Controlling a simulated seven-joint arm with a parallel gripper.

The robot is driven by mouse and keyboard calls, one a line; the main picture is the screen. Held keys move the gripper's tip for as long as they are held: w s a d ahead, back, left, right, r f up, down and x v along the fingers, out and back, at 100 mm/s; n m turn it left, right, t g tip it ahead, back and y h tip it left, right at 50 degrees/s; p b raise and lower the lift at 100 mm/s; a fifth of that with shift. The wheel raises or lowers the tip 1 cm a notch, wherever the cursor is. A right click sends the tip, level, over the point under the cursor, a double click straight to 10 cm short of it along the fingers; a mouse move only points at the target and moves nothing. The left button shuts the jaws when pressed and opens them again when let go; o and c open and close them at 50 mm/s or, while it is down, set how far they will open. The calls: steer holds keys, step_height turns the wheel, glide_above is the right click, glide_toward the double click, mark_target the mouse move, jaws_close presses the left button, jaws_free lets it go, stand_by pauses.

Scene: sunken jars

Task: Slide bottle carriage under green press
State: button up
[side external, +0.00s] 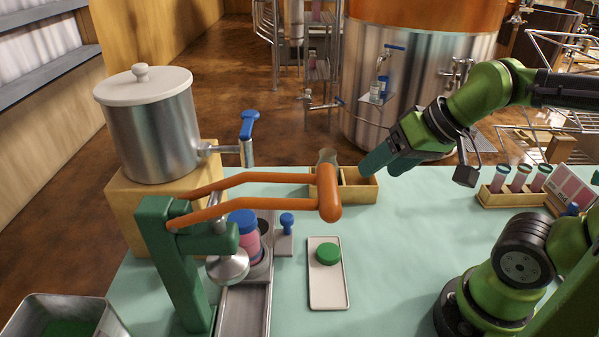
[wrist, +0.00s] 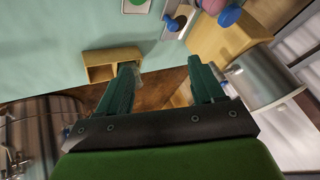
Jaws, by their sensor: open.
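The green press (side external: 172,255) with its orange handle (side external: 255,180) stands at the left of the table in the side view, its round metal plate low at the front. A pink bottle with a blue cap (side external: 243,222) stands on the metal rail (side external: 243,308) just behind the plate, partly hidden by the press. A blue knob (side external: 287,220) on a small pale block stands beside it; it also shows in the wrist view (wrist: 171,24). My gripper (side external: 366,170) is open over the wooden box, well right of the knob. Its two fingers are spread in the wrist view (wrist: 160,72).
The wooden box (side external: 360,194) has a clear glass jar (side external: 327,157) at its left end. A white tray (side external: 329,296) holds a green lid (side external: 328,254). A metal pot (side external: 152,130) with a blue-handled tap stands behind the press.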

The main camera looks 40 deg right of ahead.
steer(key=w+n+g, duration=0.1)
steer(key=w+f+n, duration=0.1)
steer(key=w, duration=0.1)
steer(key=w+a+n+g, duration=0.1)
steer(key=w, duration=0.1)
steer(key=shift+f+g+h, duration=0.3)
steer(key=shift+h, duration=0.1)
steer(key=shift+c, duration=0.5)
steer(key=n+g+h, duration=0.1)
steer(key=n+g, duration=0.3)
steer(key=n, duration=2.9)
glide_above(287, 216)
step_height(287, 216, down, 16)
steer(key=shift+f, duration=0.15)
jaws_close()
